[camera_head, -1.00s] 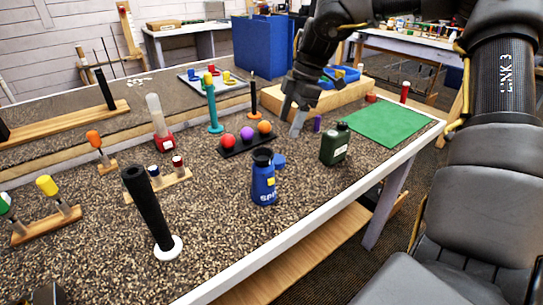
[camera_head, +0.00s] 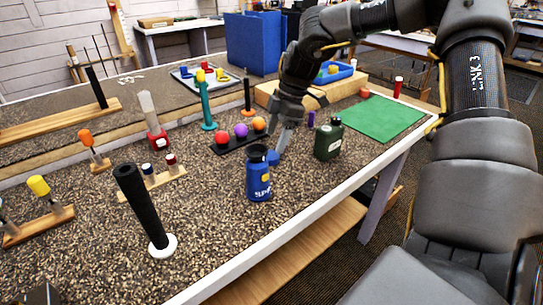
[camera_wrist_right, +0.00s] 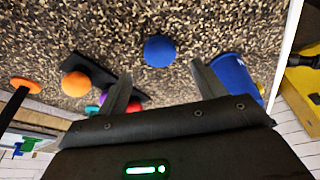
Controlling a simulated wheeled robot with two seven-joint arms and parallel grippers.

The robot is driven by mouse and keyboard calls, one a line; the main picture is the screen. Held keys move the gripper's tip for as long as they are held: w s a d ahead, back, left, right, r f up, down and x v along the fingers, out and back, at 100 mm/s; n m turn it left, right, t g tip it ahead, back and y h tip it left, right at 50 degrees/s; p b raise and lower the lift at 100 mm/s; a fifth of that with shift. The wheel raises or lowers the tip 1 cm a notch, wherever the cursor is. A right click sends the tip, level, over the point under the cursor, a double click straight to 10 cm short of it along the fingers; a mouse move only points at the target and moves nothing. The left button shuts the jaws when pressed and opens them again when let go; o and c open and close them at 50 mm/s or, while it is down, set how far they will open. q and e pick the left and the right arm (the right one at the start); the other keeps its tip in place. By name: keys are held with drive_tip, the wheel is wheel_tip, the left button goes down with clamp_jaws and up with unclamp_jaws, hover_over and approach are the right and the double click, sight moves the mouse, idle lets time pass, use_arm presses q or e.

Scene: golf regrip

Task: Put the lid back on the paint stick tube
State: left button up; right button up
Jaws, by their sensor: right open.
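A blue tube (camera_head: 258,176) with a dark open-looking top and a label stands upright on the speckled table. A round blue lid (camera_head: 272,157) lies on the table just behind and right of it. My right gripper (camera_head: 281,140) points down over the lid. In the right wrist view, the blue lid (camera_wrist_right: 158,51) shows between and beyond the open fingers (camera_wrist_right: 160,75), with nothing held. The blue tube (camera_wrist_right: 237,76) is beside the right-hand finger in that view, partly hidden by the gripper body.
A dark rack with coloured balls (camera_head: 241,131) lies left of my right gripper. A dark green canister (camera_head: 328,140) stands to the right. A green mat (camera_head: 381,118) lies near the far right edge. A tall black cylinder (camera_head: 143,205) on a white base stands front left.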

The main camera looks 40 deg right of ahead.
sight(271, 155)
drive_tip(key=x, duration=0.5)
drive_tip(key=shift+d, duration=0.2)
drive_tip(key=shift+s, duration=0.1)
drive_tip(key=c, duration=1.1)
drive_tip(key=shift+r, duration=0.1)
